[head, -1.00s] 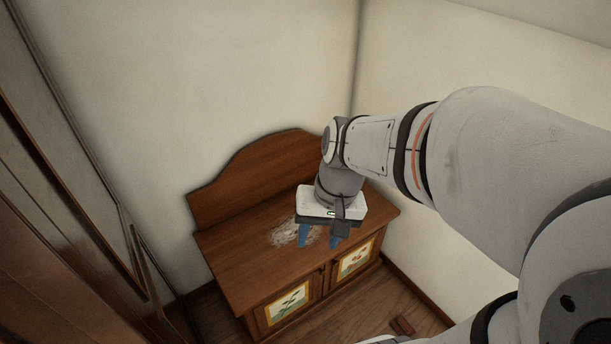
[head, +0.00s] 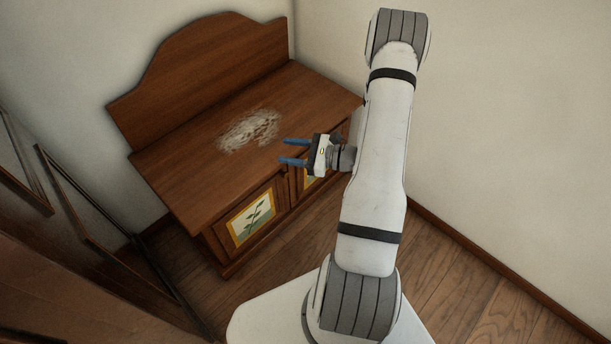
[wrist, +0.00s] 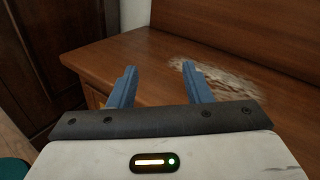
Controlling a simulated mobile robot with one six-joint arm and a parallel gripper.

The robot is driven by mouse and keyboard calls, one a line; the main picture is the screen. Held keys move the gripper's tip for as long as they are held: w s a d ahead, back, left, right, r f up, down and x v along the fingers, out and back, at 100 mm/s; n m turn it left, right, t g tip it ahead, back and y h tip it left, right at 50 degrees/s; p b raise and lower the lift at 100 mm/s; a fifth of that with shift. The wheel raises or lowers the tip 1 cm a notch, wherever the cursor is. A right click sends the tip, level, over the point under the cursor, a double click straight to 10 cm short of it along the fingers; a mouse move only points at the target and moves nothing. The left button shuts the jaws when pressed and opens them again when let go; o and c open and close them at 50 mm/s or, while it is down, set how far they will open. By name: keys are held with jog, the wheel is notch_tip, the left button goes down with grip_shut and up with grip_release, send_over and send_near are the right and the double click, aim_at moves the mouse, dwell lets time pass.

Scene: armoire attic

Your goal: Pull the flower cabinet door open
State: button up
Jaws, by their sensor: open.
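The wooden flower cabinet (head: 190,178) stands against the wall, with a worn pale patch on its top. Its left door (head: 248,219) carries a painted flower panel and looks shut. The right door (head: 311,178) is mostly hidden behind my gripper and arm; only part of its painted panel shows. My gripper (head: 284,151) is open and empty, its two blue fingers pointing left at the cabinet's front edge. In the wrist view, the open fingers (wrist: 155,75) point toward the cabinet top (wrist: 150,55) and hold nothing. I cannot tell whether they touch the cabinet.
A dark wooden armoire (head: 70,285) with panelled doors stands at the left, close to the cabinet. Pale walls (head: 500,120) meet behind the cabinet. Bare wood floor (head: 470,275) is clear at the right.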

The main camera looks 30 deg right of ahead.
jog(key=s+d+f+m+t+h+b, duration=0.1)
jog(key=d+f+m+t+h+b, duration=0.25)
jog(key=f, duration=0.55)
jog(key=d+f+m+t+h+b, duration=0.1)
jog(key=d+f+m+t+h, duration=0.35)
jog(key=f, duration=0.45)
jog(key=w+g+b, duration=0.1)
jog(key=w+g, duration=0.1)
jog(key=w, duration=0.4)
jog(key=shift+w+a+m+y+b, duration=0.3)
jog(key=shift+w+a+b, duration=0.1)
jog(key=shift+a, duration=0.05)
jog(key=shift+r, duration=0.1)
jog(key=shift+c, duration=0.5)
grip_shut()
